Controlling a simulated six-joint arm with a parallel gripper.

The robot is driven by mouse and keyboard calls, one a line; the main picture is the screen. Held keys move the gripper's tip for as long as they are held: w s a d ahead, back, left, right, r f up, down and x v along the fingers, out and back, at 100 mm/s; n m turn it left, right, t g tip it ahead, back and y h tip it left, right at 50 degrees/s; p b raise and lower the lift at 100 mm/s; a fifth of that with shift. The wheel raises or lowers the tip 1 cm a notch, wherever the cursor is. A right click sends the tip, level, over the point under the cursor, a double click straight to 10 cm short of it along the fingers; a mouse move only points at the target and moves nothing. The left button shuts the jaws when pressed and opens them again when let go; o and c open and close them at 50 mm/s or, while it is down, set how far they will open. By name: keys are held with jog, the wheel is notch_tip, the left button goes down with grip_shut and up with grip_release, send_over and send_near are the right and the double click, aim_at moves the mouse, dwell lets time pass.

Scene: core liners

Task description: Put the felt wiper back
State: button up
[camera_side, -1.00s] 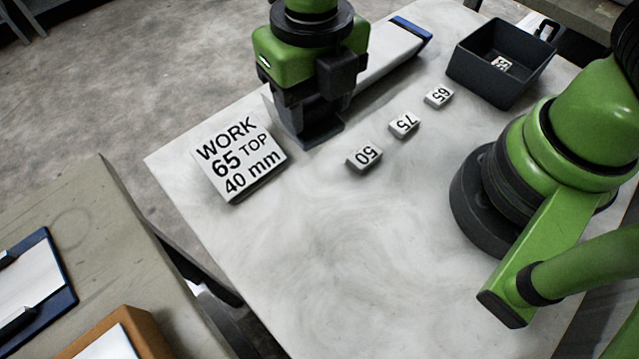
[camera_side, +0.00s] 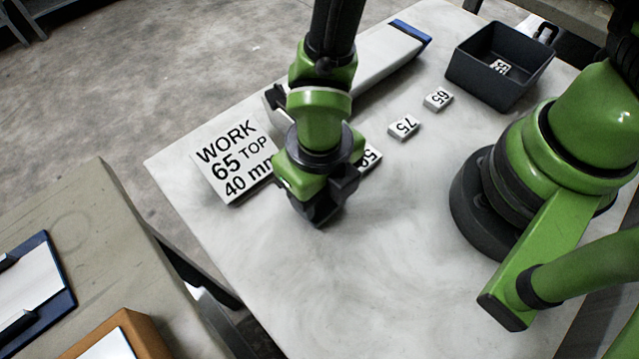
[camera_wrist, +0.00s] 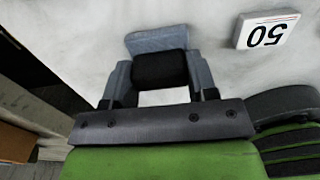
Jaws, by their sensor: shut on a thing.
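My gripper (camera_side: 318,213) is low over the table in the side view, just right of the work sign. In the wrist view my gripper (camera_wrist: 158,72) is shut on the felt wiper (camera_wrist: 158,41), which has a black grip between the fingers and a grey-blue pad beyond them. The wiper is mostly hidden by the gripper in the side view. I cannot tell whether its pad touches the table. The white core liner (camera_side: 375,65) with a blue far end lies behind the gripper, its near end partly hidden by my arm.
The work sign (camera_side: 232,160) reads 65 top, 40 mm. Number tiles 50 (camera_side: 370,158), 75 (camera_side: 404,127) and 65 (camera_side: 438,99) lie in a row. A dark bin (camera_side: 476,79) holds another tile. The table's (camera_side: 320,290) front is clear.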

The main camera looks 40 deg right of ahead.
jog(key=shift+f, duration=0.15)
jog(key=o, duration=0.9)
notch_tip(320, 180, up, 12)
jog(key=shift+r, duration=0.25)
